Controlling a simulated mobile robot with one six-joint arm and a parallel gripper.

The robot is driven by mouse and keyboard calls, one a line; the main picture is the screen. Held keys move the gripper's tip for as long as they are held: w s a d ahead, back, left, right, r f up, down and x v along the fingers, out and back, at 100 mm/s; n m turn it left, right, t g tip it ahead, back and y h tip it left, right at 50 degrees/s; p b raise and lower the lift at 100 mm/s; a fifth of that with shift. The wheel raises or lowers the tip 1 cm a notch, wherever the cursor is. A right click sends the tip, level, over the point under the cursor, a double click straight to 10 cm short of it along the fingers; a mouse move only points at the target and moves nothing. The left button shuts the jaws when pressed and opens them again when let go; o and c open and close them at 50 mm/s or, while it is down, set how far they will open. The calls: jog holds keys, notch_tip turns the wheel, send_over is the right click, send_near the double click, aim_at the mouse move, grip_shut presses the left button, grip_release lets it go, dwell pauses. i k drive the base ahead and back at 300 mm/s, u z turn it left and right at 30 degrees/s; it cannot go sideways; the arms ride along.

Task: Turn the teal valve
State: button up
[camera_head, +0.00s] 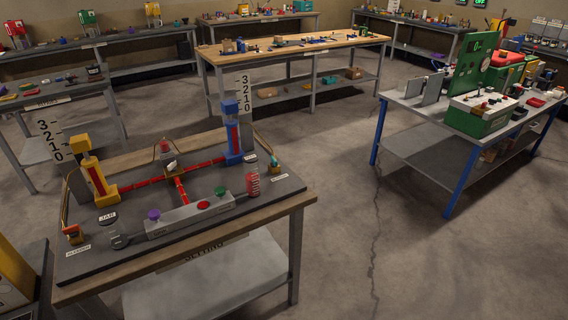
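A small green-teal knob (221,191) sits on top of the right part of a long grey block (188,216) at the front of the near-left workbench. It is the likeliest teal valve, though its exact shade is hard to tell. A purple knob (154,214) sits on the same block to the left, with a red round button (203,205) between them. Another small teal-green part (274,161) stands at the bench's right side, too small to make out clearly. My gripper is not in view.
The near bench (290,192) carries a yellow column (94,175), a blue column (232,135), red pipes (150,182) and a red coil (253,182). A blue-legged table (425,107) stands right. Open concrete floor (350,220) lies between them.

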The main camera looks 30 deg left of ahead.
aim_at(275, 163)
jog(key=z, duration=0.15)
jog(key=k, duration=1)
jog(key=u, duration=1.9)
jog(key=i, duration=1)
jog(key=u, duration=0.05)
